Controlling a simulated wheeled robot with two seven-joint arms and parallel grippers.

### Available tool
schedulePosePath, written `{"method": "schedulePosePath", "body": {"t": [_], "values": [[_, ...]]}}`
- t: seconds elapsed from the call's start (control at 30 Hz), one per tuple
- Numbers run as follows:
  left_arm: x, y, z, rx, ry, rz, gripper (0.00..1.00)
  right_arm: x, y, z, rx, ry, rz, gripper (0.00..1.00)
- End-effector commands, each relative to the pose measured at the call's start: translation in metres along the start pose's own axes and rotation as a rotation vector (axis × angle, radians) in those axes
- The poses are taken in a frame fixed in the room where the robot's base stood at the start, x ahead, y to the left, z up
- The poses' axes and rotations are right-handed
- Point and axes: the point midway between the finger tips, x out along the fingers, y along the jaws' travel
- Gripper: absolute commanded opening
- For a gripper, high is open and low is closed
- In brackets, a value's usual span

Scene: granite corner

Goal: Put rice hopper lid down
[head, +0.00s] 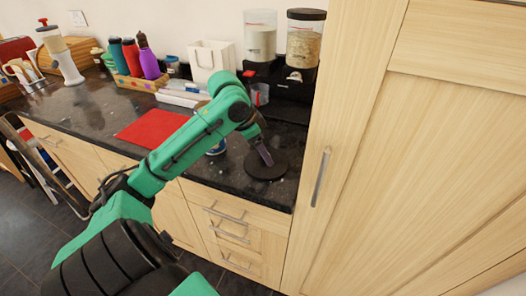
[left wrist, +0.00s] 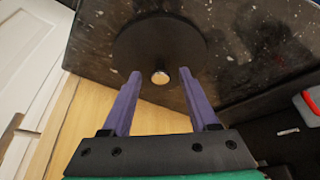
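The dark round lid (head: 262,172) lies flat on the granite counter near its front edge, beside the tall cabinet. In the left wrist view the lid (left wrist: 150,35) shows its pale metal knob (left wrist: 160,77). My left gripper (head: 266,158) is right at the lid. In the left wrist view its purple fingers (left wrist: 160,73) are open, one on each side of the knob, with a visible gap on both sides. One rice hopper (head: 261,42) shows no dark lid on its clear top; the other hopper (head: 304,45) has one. My right gripper is not in view.
A tall wooden cabinet (head: 350,120) closes off the right side. The black dispenser base (head: 290,88) stands behind the lid. A red mat (head: 150,128), a white box (head: 208,60) and several bottles (head: 148,62) stand or lie further left on the counter.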

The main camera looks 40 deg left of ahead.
Motion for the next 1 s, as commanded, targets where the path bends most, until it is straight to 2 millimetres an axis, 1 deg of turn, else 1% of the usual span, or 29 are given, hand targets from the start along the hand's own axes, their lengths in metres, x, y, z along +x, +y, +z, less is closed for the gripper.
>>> {"method": "schedulePosePath", "body": {"t": [0.17,0.27,0.37,0.6,0.7,0.83,1.0], "values": [[0.0,0.0,0.0,0.0,0.0,0.0,0.6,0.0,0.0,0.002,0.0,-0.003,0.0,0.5],[-0.006,0.0,-0.001,0.0,0.0,-0.001,0.6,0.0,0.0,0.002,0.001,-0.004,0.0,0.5],[-0.024,-0.001,-0.001,0.0,0.003,-0.003,0.6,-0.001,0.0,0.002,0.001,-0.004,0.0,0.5],[-0.089,-0.001,-0.001,0.0,0.004,-0.004,0.6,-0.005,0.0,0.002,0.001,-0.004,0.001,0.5],[-0.109,-0.001,-0.001,0.0,0.001,-0.003,0.6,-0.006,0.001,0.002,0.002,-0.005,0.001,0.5],[-0.12,0.0,0.0,-0.001,0.0,0.0,0.6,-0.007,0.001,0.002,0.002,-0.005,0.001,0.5],[-0.121,0.0,0.0,-0.001,-0.001,0.0,0.6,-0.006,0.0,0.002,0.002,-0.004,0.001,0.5]]}}
